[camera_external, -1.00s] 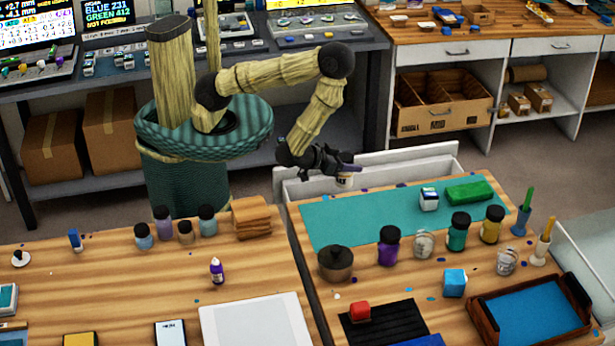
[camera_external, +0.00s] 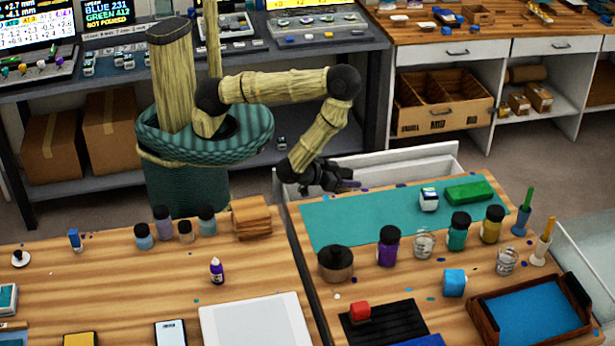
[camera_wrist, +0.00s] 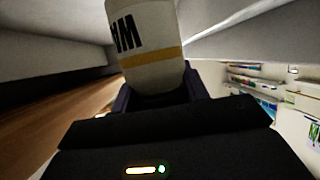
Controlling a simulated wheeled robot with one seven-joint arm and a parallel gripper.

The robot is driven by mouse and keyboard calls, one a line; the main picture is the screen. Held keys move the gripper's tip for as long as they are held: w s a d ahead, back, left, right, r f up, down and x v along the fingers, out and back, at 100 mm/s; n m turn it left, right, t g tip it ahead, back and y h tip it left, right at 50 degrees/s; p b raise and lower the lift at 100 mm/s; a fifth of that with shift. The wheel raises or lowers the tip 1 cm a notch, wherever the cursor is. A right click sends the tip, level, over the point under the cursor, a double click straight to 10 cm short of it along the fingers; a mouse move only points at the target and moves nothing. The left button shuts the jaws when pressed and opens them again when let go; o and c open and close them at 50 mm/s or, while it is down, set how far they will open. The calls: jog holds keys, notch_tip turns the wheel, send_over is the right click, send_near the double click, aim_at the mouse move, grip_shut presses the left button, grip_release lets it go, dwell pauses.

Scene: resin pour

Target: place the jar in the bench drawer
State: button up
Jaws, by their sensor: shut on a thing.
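The jar (camera_wrist: 152,45) is white with a yellow band and dark letters, and it stands between my gripper's fingers in the wrist view. The bench drawer (camera_external: 408,158) is a white box pulled out at the far side of the right bench. My gripper is low at the drawer's left part, close to the bench edge. In the external view the jar is hidden behind the gripper and bench edge. I cannot tell whether it touches the drawer floor.
The right bench has a teal mat (camera_external: 335,228) with a green block (camera_external: 469,192) and a small white container (camera_external: 429,199) near the drawer. A narrow gap separates the two benches.

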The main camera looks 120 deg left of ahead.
jog(key=shift+f, duration=2.05)
jog(key=shift+f, duration=0.15)
jog(key=o, duration=1.1)
jog(key=shift+c, duration=0.2)
